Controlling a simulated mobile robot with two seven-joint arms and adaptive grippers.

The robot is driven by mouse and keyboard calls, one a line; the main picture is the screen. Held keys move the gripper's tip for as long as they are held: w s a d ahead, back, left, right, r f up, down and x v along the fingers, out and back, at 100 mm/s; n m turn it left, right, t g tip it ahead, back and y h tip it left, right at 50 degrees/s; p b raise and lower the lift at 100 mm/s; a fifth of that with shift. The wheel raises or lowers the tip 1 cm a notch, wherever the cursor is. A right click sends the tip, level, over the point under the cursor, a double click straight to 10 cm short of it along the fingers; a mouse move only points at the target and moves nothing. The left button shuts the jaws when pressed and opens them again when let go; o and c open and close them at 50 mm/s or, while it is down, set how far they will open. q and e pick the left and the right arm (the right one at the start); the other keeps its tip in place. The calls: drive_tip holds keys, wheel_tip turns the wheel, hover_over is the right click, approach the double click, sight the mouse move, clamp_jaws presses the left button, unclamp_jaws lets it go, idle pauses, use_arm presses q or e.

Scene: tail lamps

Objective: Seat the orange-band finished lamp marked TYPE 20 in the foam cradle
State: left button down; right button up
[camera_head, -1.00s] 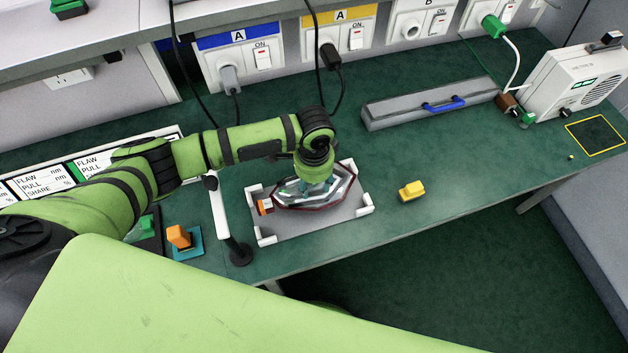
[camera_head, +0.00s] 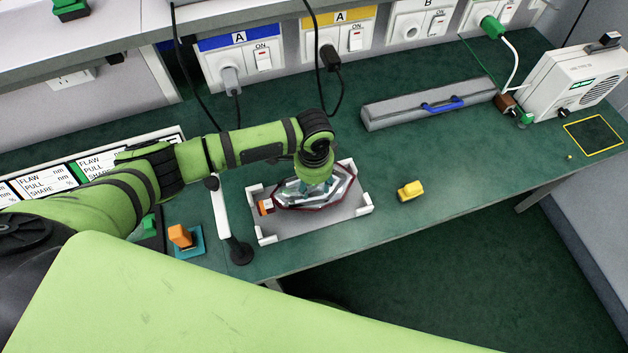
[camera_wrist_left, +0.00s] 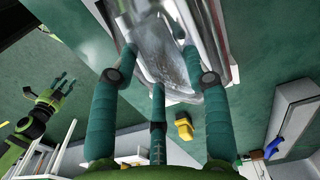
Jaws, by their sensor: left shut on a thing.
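The lamp (camera_head: 342,190) has a clear lens, a dark red rim and an orange part (camera_head: 266,206) at its left end. Its TYPE mark cannot be read. My left gripper (camera_head: 318,186) comes down from above, its teal fingers shut on the lamp; they also show in the left wrist view (camera_wrist_left: 160,62). The lamp is over a grey tray with white corner pieces (camera_head: 338,219), apparently the cradle. Whether it touches the tray floor is hidden. A green gripper with spread fingers, apparently my right one (camera_wrist_left: 58,88), shows empty in the left wrist view.
A yellow block (camera_head: 411,190) lies right of the tray. A white bar with a dark round foot (camera_head: 239,252) stands close at its left. An orange piece on a blue base (camera_head: 182,238) is farther left. A long grey case (camera_head: 430,106) lies behind right.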

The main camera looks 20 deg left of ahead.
use_arm(q)
drive_tip(key=shift+f, duration=0.15)
idle(0.5)
drive_tip(key=c, duration=0.5)
unclamp_jaws()
wheel_tip(320, 180, up, 12)
drive_tip(key=shift+s+f, duration=0.1)
drive_tip(key=shift+s, duration=0.05)
idle(0.5)
